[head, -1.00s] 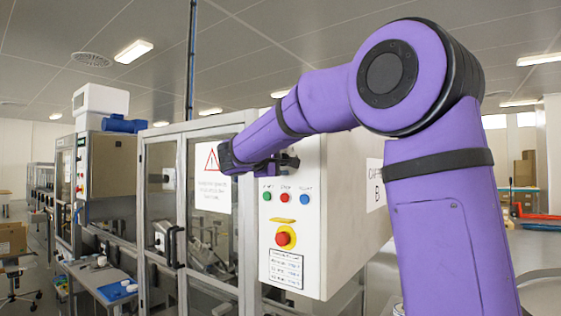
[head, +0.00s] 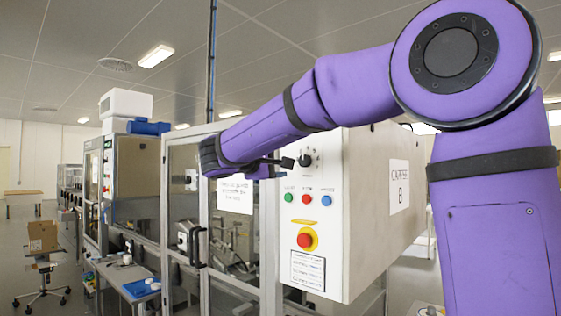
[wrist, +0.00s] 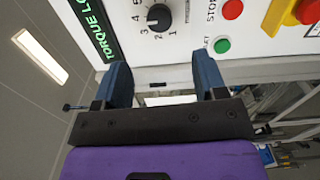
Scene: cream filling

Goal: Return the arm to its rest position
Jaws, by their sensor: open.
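My purple arm reaches across the head view from the right, bent at a large elbow joint. My gripper (head: 272,166) is at its far end, in front of the upper part of the white control box (head: 325,250). In the wrist view my gripper (wrist: 165,85) shows two dark blue fingers, spread apart with nothing between them. The control box's face fills the top of that view, with a black rotary dial (wrist: 159,17) just beyond the fingers. I cannot tell the exact gap between fingers and panel.
The box carries green, red and blue buttons (head: 307,198) and a red emergency stop (head: 305,240). Glass-doored machine frames (head: 190,140) stand behind and left. Floor at far left is open.

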